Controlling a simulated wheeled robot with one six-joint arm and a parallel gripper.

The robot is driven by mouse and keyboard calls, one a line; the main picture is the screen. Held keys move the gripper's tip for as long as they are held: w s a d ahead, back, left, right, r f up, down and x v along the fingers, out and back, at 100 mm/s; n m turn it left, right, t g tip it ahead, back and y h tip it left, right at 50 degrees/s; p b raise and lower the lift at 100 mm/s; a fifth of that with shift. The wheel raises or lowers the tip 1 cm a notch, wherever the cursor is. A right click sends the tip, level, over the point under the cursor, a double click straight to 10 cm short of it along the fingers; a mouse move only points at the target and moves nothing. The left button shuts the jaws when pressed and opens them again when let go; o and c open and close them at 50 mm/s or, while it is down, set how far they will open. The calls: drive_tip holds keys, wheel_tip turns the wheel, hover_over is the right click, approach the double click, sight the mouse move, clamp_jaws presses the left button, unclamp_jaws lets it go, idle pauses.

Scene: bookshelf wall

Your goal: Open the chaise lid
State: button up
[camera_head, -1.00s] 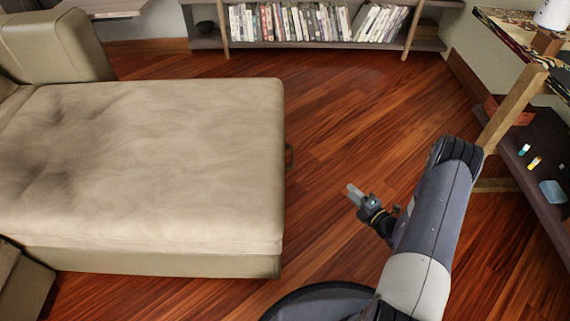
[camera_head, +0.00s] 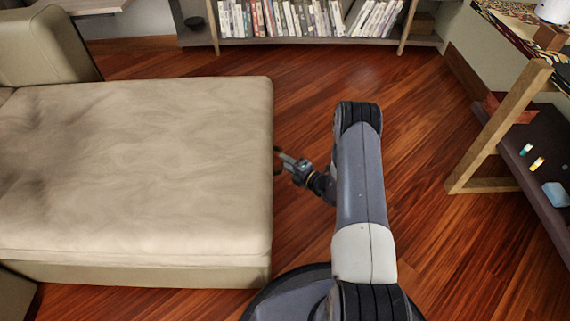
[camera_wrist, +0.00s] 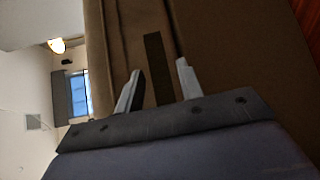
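The chaise (camera_head: 140,165) has a beige cushioned lid and stands at the left in the head view. A dark handle (camera_head: 277,160) sits on its right edge and is partly hidden by my fingers. My gripper (camera_head: 284,157) is beside that edge, with its fingertips close to the handle. In the wrist view, the chaise side (camera_wrist: 220,60) is brown in shadow, and the dark handle (camera_wrist: 157,62) runs between my two spread fingers (camera_wrist: 158,82). The gripper is open. I cannot tell whether a finger touches the handle. The lid lies flat and shut.
A low bookshelf (camera_head: 300,42) with books stands along the back wall. A wooden-legged shelf table (camera_head: 500,125) with small items is at the right.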

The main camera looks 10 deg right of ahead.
drive_tip(key=shift+w+a, duration=0.3)
drive_tip(key=shift+w, duration=0.2)
clamp_jaws()
idle(0.3)
